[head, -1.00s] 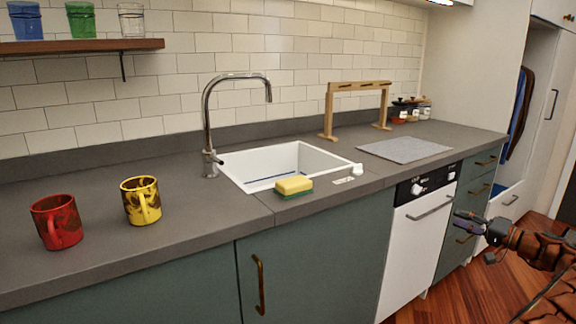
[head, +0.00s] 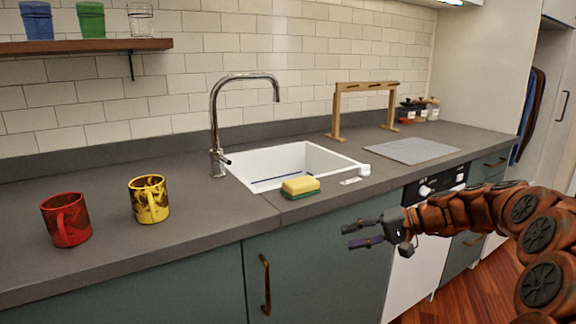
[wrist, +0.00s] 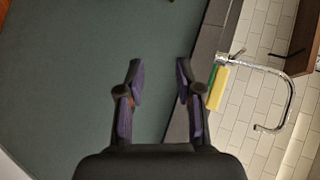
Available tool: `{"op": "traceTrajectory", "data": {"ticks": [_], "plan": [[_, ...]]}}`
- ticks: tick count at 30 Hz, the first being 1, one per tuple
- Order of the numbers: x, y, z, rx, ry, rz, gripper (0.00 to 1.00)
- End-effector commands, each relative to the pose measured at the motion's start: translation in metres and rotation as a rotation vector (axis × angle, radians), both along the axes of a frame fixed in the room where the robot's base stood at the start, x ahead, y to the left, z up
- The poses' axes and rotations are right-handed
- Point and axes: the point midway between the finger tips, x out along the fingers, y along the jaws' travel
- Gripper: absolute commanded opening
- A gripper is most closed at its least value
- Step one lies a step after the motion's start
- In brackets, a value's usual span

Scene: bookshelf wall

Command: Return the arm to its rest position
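My gripper (head: 363,235) is held in front of the counter's front edge, below and to the right of the sponge, at the end of my brown arm. In the wrist view my gripper (wrist: 158,80) has its two fingers spread apart with nothing between them. Behind the fingers is the green cabinet front (wrist: 90,70). The gripper touches no object that I can see.
A grey counter (head: 110,245) carries a red mug (head: 66,222), a yellow mug (head: 149,200), a yellow-green sponge (head: 300,187), a white sink (head: 335,160) with a tall faucet (head: 215,120), a wooden rack (head: 337,110) and a grey mat (head: 418,151). Cabinet handles (head: 266,285) stick out below.

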Motion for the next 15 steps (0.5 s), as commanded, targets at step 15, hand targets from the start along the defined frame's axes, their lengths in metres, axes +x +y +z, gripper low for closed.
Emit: {"op": "traceTrajectory", "data": {"ticks": [15], "plan": [[-0.177, 0.080, -0.043, -0.402, 0.212, 0.237, 0.35]]}}
